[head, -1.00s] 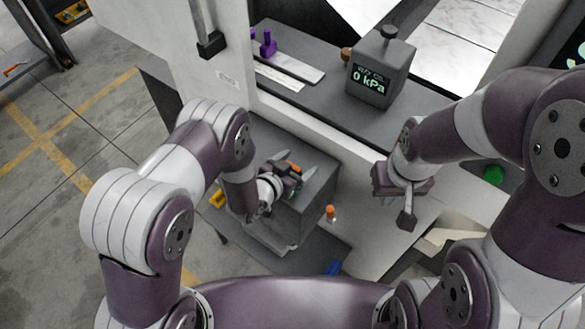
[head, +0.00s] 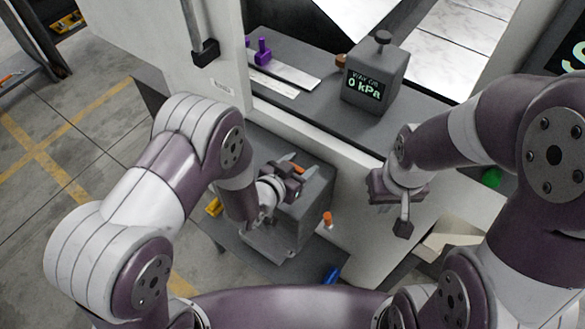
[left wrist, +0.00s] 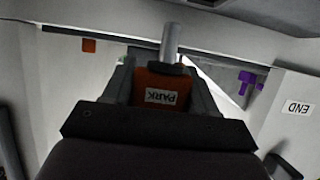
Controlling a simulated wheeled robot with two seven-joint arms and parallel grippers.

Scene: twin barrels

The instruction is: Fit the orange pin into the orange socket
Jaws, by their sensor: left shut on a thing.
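My left gripper (head: 292,172) is shut on an orange piece, which I take to be the orange pin (left wrist: 165,88). In the left wrist view the piece sits between the two fingers, with an upside-down PARK label and a grey metal rod pointing away. In the head view only a little orange (head: 303,169) shows at the fingers, above a grey box (head: 309,206). A small orange part (head: 327,218) stands beside that box. I cannot tell whether it is the orange socket. My right gripper (head: 403,222) hangs over the white panel, its jaw state unclear.
A grey gauge box (head: 377,78) reading 0 kPa stands on the dark ledge, with purple parts (head: 263,52) to its left. An orange square (left wrist: 88,45) shows at upper left in the left wrist view. A blue part (head: 331,274) lies low beside the box.

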